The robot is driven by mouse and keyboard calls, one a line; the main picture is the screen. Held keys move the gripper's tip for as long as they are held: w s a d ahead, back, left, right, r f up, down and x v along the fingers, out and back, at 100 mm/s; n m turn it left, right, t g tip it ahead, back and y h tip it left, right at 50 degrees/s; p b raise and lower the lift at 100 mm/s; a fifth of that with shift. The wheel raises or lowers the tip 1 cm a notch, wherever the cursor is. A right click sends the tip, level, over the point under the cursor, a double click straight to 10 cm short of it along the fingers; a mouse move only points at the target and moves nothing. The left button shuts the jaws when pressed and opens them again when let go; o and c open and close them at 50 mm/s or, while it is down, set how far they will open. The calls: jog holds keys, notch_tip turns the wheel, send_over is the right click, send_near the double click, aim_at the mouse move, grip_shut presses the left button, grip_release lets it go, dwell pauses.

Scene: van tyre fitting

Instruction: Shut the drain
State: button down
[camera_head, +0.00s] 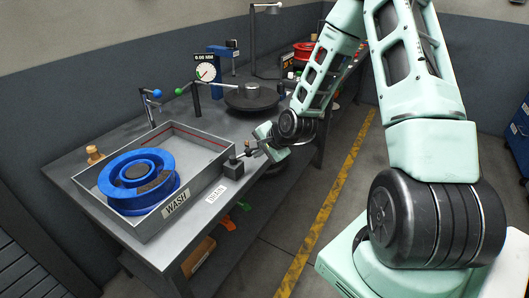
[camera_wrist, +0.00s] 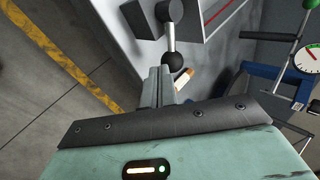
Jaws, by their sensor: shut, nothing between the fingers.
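The wash tray (camera_head: 212,178) sits on the bench with a blue wheel rim in it. At its right end stands the drain valve, a dark block (camera_head: 233,167) behind the DRAIN label (camera_head: 216,194). In the wrist view, the valve block (camera_wrist: 150,18) has a silver lever (camera_wrist: 168,38) ending in a black ball knob (camera_wrist: 178,62). My gripper (camera_head: 254,152) is at the lever end of the valve. Its fingers (camera_wrist: 160,80) are shut and empty, close beside the knob; I cannot tell whether they touch it.
A dial gauge (camera_head: 206,72) and a dark round turntable (camera_head: 252,97) stand behind the tray. A yellow line (camera_head: 325,205) runs along the open floor right of the bench.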

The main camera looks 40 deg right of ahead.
dwell(0.3)
jog(key=w+n+y+p, duration=0.1)
jog(key=p, duration=0.1)
jog(key=w+d+n+y+p, duration=0.1)
jog(key=p, duration=0.1)
jog(key=shift+r+n+g, duration=0.15)
jog(key=shift+n+g, duration=0.15)
jog(key=shift+n, duration=0.1)
jog(key=shift+w+d+p, duration=0.1)
jog(key=shift+w+p, duration=0.25)
jog(key=shift+w, duration=0.25)
jog(key=shift+f, duration=0.2)
jog(key=shift+d, duration=0.1)
